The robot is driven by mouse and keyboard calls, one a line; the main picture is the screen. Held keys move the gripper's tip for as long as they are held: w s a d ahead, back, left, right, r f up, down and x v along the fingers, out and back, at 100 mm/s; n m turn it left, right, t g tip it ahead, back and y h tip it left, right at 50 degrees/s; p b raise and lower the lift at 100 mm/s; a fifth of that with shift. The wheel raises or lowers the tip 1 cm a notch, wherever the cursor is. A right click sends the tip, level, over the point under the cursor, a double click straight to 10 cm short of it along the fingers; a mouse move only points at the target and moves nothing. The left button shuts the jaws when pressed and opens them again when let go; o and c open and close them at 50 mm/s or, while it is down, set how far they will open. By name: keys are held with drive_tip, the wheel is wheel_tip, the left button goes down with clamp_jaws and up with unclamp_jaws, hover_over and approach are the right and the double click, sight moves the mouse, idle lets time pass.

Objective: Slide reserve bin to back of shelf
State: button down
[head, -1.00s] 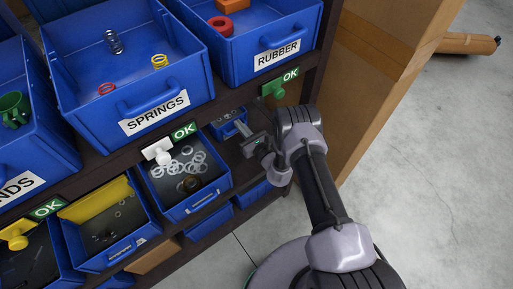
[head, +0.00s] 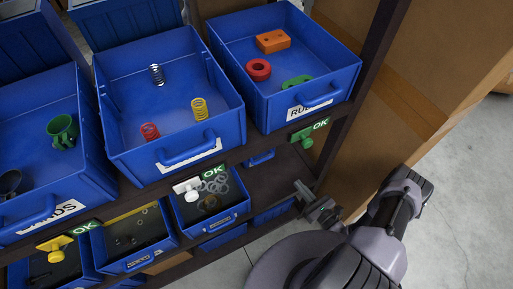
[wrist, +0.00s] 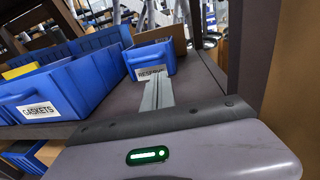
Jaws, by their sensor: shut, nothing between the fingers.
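The reserve bin, a small blue box with a white label, stands upright on the shelf in the wrist view (wrist: 139,57), set back beyond the gaskets bin's front. In the head view only a bit of its blue front (head: 261,158) shows under the upper shelf; its inside is hidden. My gripper (head: 299,184) is at the shelf's front edge, to the right of and in front of the bin, with bare shelf between them. Its fingers (wrist: 157,82) are together, empty, and point inward toward the bin.
The gaskets bin (wrist: 50,92) stands left of the reserve bin. The shelf board (wrist: 200,88) is bare on the right. A dark upright (head: 375,75) and cardboard (head: 385,120) bound the right side. Large blue bins (head: 175,105) fill the shelf above.

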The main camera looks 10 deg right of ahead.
drive_tip(key=b+x, duration=0.4)
drive_tip(key=x, duration=0.7)
drive_tip(key=shift+w+a, duration=0.3)
drive_tip(key=shift+w+a+r+b, duration=0.15)
drive_tip(key=shift+w+a+b, duration=0.15)
drive_tip(key=shift+w, duration=0.3)
